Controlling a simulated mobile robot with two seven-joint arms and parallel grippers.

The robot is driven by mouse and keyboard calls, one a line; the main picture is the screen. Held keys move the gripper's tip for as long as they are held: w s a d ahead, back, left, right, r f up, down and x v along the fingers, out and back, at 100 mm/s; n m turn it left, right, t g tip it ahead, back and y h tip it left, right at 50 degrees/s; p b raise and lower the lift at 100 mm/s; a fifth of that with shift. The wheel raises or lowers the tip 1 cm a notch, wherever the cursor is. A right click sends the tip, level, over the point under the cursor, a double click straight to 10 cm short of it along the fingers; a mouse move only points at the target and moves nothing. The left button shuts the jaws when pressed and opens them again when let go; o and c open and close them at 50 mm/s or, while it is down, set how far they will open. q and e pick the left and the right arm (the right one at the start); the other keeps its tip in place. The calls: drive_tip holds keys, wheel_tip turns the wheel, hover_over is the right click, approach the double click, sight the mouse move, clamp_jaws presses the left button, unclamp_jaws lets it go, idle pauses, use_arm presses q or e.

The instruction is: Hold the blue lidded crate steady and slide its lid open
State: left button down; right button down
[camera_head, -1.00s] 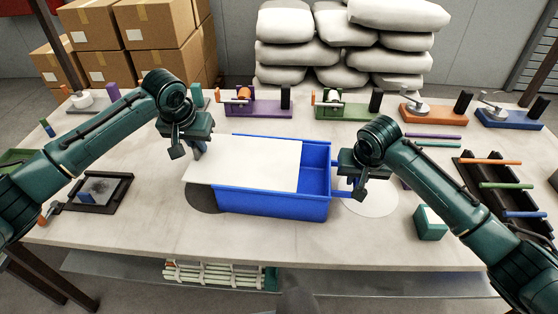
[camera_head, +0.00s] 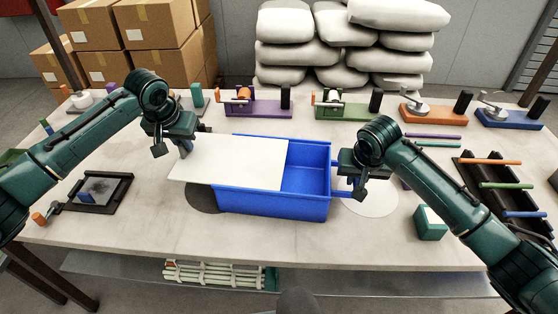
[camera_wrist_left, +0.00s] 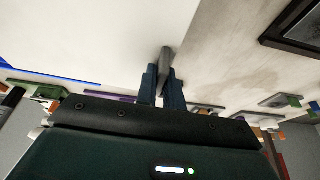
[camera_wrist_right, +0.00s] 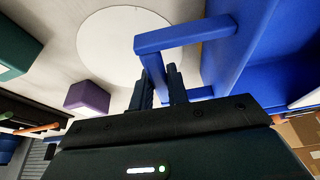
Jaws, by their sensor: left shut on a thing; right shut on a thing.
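The blue crate (camera_head: 270,203) stands on the table in the middle of the head view. Its white lid (camera_head: 235,160) is slid to the left and overhangs the crate's left side. The crate's right part is uncovered, and its inside (camera_head: 308,170) looks empty. My left gripper (camera_head: 185,150) is shut on the lid's grey tab (camera_wrist_left: 166,62) at its left end. My right gripper (camera_head: 348,178) is shut on the blue handle (camera_wrist_right: 185,36) at the crate's right end. The handle also shows beside the right gripper's fingers (camera_wrist_right: 160,88) in the right wrist view.
A dark frame tray (camera_head: 95,193) lies to the left. A teal block (camera_head: 430,222) and a dark rack with coloured rods (camera_head: 500,185) are at the right. Several fixtures, including a purple one (camera_head: 258,108), line the back. The table in front is clear.

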use_arm(q)
drive_tip(key=shift+w+a, duration=0.1)
drive_tip(key=shift+a, duration=1.55)
use_arm(e)
drive_tip(key=shift+d, duration=0.1)
use_arm(q)
drive_tip(key=c, duration=1.5)
unclamp_jaws()
drive_tip(key=shift+o, duration=0.2)
drive_tip(key=shift+d, duration=0.1)
drive_tip(key=v, duration=1.2)
use_arm(e)
drive_tip(key=c, duration=0.8)
unclamp_jaws()
